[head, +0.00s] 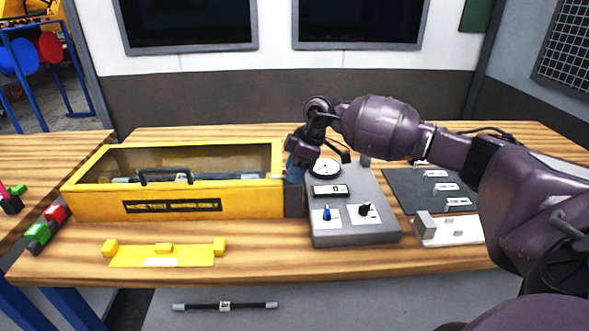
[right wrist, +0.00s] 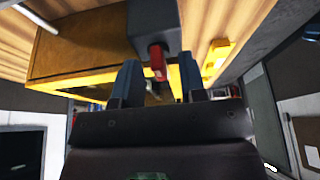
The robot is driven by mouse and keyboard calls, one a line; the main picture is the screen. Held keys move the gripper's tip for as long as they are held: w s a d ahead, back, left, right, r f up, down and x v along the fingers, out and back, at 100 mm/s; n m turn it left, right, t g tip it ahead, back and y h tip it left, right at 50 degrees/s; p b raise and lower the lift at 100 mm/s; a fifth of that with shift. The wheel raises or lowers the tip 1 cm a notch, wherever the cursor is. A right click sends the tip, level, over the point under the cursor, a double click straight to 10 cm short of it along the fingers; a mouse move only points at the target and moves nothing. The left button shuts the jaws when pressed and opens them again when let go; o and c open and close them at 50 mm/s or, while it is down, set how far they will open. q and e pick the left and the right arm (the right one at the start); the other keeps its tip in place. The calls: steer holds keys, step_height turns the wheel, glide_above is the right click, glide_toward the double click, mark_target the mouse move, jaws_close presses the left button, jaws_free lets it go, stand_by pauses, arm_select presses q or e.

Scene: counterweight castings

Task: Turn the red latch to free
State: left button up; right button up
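The red latch (right wrist: 157,62) shows in the right wrist view, sticking out from a dark grey block (right wrist: 152,22). In the head view my right gripper hides the latch. The grey block (head: 293,202) stands at the right end of the yellow case (head: 200,204), which has a clear lid and a black handle. My right gripper (head: 296,168) is above this block. In the right wrist view its two fingers (right wrist: 159,70) are apart, with the latch showing in the gap between them. I cannot tell whether either finger touches it. My left gripper is out of view.
A grey control box (head: 350,232) with a gauge and knobs stands close right of the block. A yellow fixture (head: 162,256) lies in front of the case. Right of the box are a dark mat (head: 408,196) and a white plate (head: 455,231). Red and green blocks (head: 40,232) sit left.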

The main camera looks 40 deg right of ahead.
steer(key=c, duration=0.7)
jaws_close()
